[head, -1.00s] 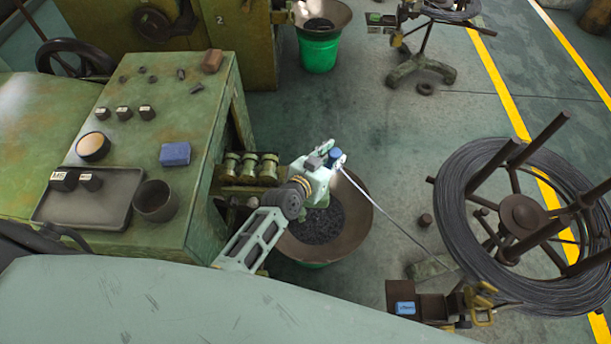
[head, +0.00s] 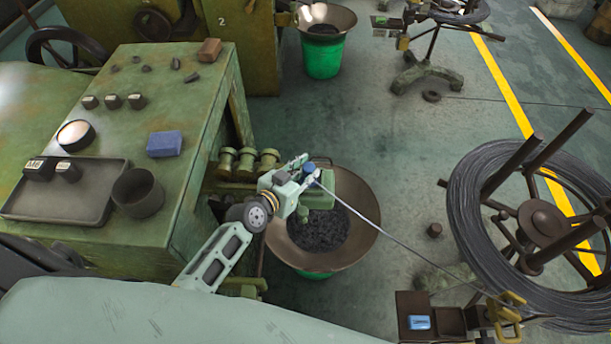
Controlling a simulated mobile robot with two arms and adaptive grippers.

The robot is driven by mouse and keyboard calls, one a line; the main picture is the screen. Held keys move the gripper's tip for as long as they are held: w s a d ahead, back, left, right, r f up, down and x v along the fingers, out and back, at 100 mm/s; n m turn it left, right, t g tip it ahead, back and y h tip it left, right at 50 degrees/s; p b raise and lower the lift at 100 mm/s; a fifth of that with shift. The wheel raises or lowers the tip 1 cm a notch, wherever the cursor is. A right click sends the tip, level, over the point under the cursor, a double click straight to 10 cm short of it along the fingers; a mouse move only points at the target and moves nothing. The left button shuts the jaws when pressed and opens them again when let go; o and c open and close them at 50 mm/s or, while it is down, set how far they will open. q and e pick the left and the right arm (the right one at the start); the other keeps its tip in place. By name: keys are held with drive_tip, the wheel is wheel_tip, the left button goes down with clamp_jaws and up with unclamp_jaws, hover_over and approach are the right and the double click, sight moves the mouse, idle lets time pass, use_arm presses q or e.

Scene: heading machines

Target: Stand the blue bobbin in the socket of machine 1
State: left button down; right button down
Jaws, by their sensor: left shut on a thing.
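My left gripper (head: 303,177) is shut on the blue bobbin (head: 309,168), a small thing whose round blue top shows between the fingers. It is held above the rear part of a wide bowl, beside a green block (head: 322,196) at the side of the near machine (head: 185,100). That machine is likely machine 1, since the far one bears a 2. I cannot make out the socket; the gripper and arm cover part of that area. A gap or contact between bobbin and block cannot be told. My right gripper is not in view.
The bowl (head: 365,232) holds dark pieces. Several green posts (head: 247,160) stand left of the gripper. A taut wire (head: 405,243) runs from near the gripper towards the wire coil (head: 470,220).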

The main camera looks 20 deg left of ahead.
use_arm(q)
drive_tip(key=shift+f, duration=0.1)
drive_tip(key=c, duration=1.7)
unclamp_jaws()
drive_tip(key=shift+o, duration=0.2)
drive_tip(key=shift+s+r, duration=0.15)
drive_tip(key=shift+r, duration=0.1)
drive_tip(key=v, duration=1.2)
drive_tip(key=shift+b, duration=0.3)
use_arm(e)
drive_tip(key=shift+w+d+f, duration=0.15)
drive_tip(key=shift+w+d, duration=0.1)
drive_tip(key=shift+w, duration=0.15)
use_arm(q)
drive_tip(key=shift+f, duration=0.1)
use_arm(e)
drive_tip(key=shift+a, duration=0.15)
